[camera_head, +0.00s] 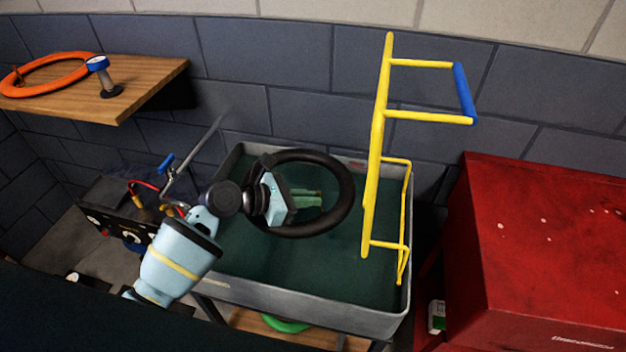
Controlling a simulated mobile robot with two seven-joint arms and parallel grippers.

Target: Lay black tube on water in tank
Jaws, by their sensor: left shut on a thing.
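The black tube (349,190) is a ring in the middle of the view, over the tank. The tank (300,294) is a grey, open, rectangular basin with dark green water (300,262) in it. My left gripper (280,200) is shut on the left side of the tube, and my arm reaches in from the lower left. The tube appears slightly tilted; I cannot tell whether it touches the water. The gripper hides part of the tube's left side. My right gripper is not in view.
A yellow frame (376,150) with a blue grip stands over the tank's right side. A red cabinet (540,250) is at the right. A wooden shelf (150,75) at upper left holds an orange ring (50,72) and a blue-topped object (102,75). A green ring (284,325) lies below the tank.

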